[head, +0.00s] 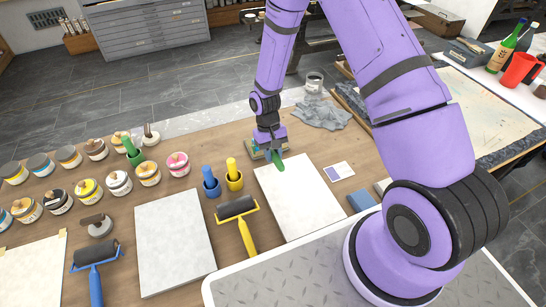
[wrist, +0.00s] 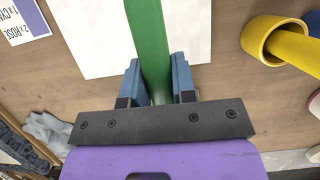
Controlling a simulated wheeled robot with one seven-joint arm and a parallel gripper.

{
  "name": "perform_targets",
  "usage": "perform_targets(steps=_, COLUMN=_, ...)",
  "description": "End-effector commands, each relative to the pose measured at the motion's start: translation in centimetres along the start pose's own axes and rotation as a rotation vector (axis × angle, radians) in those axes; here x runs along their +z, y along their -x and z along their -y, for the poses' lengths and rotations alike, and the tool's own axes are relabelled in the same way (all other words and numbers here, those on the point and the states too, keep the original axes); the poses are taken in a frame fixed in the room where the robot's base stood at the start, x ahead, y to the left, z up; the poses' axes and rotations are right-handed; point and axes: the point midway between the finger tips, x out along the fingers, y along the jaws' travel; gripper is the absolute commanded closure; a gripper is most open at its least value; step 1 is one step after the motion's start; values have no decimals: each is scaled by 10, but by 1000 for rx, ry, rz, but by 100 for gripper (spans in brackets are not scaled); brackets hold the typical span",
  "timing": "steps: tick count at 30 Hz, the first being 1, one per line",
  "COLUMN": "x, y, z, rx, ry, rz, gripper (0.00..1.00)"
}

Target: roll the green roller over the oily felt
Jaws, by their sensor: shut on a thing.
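My gripper (head: 268,151) is shut on a green handle (head: 279,164), low over the far edge of the right white sheet (head: 302,205). In the wrist view my gripper (wrist: 155,82) has its blue fingers on both sides of the green handle (wrist: 150,35). The handle runs out of the top of that view over the white sheet (wrist: 90,45). I take it as the green roller's handle; its drum is not visible in either view. I cannot tell which surface is the oily felt.
A yellow-handled roller (head: 238,208) and blue-handled roller (head: 82,256) lie left. Blue (head: 211,187) and yellow (head: 234,182) cups stand nearby. Several ink tins (head: 119,183) crowd the left. A grey rag (head: 320,114) lies behind right; a card (head: 338,171) lies right. Another white sheet (head: 172,240) lies left.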

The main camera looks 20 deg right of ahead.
Motion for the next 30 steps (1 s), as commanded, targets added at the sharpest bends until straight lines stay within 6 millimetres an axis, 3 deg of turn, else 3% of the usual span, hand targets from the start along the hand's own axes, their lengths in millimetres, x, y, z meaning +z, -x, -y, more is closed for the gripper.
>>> perform_targets(steps=13, x=2, y=10, z=0, rx=0, ry=0, rz=0, gripper=100)
perform_targets(steps=24, x=-49, y=28, z=0, rx=-1, ry=-1, rz=-1, gripper=100)
perform_targets(steps=30, x=-59, y=32, z=0, rx=0, ry=0, rz=0, gripper=100)
